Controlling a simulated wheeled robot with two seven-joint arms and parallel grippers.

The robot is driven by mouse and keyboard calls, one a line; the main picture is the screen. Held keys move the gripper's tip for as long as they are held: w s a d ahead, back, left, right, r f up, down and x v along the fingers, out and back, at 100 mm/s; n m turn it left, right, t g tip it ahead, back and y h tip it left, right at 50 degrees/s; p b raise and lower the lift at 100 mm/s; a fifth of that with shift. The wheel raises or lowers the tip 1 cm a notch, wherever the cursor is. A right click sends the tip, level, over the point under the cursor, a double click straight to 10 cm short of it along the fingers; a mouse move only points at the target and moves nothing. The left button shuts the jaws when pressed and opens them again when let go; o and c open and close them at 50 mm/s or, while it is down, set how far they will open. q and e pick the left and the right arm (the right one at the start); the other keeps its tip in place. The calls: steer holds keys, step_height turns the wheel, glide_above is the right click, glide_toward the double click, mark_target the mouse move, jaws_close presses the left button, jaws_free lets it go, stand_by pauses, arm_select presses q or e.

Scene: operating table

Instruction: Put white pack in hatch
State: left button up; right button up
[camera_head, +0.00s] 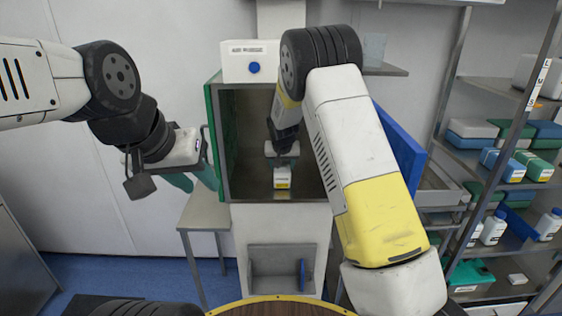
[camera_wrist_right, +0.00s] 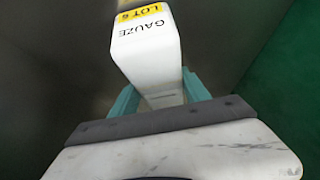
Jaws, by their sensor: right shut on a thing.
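The hatch (camera_head: 256,120) is an open metal box on the wall, with a green edge on the left and a blue door (camera_head: 400,140) swung out at right. My right arm reaches into it. My right gripper (camera_head: 283,165) is shut on the white pack (camera_head: 283,179), which has a yellow label and is inside the hatch opening. In the right wrist view the pack (camera_wrist_right: 146,50) reads "GAUZE" and "LOT 6" and sits between teal fingers (camera_wrist_right: 160,97). I cannot tell whether it touches the hatch floor. My left gripper (camera_head: 194,181) is empty, fingers apart, left of the hatch.
A white box with a blue knob (camera_head: 254,67) is above the hatch. A small metal table (camera_head: 203,210) stands lower left of it. Shelves (camera_head: 500,165) with white, blue and green packs and bottles are at right. A recessed tray (camera_head: 282,270) is below the hatch.

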steer(key=o, duration=1.7)
steer(key=shift+f, duration=0.15)
steer(key=shift+c, duration=0.2)
steer(key=shift+r, duration=0.35)
steer(key=v, duration=1.1)
steer(key=shift+s+r, duration=0.25)
steer(key=shift+r, duration=0.05)
